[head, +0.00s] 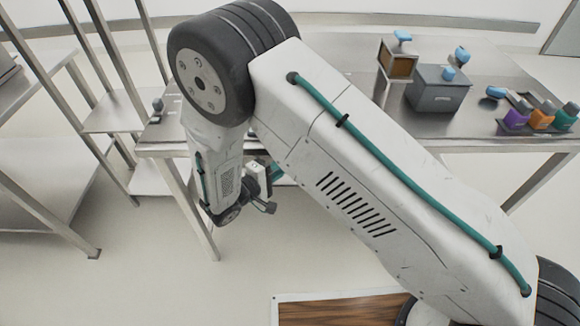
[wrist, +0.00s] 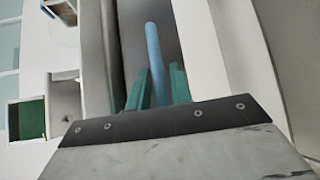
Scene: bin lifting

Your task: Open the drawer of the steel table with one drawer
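The steel table (head: 480,100) stands behind my arm in the head view. My arm hides much of its front edge, and I cannot make out the drawer there. My gripper (wrist: 160,78) shows in the wrist view with two green fingers apart. A blue bar (wrist: 154,42), which looks like a handle, lies lengthwise between the fingers, in front of a grey panel (wrist: 184,62). The fingers do not look closed on it, and I cannot tell whether either touches it.
On the tabletop are a grey box (head: 438,92), a wood-fronted box (head: 397,66), and purple (head: 516,118), orange (head: 541,118) and green (head: 566,116) bins. A steel shelf (head: 45,180) stands at left. A wood-topped surface (head: 340,312) is at the bottom. Floor between is clear.

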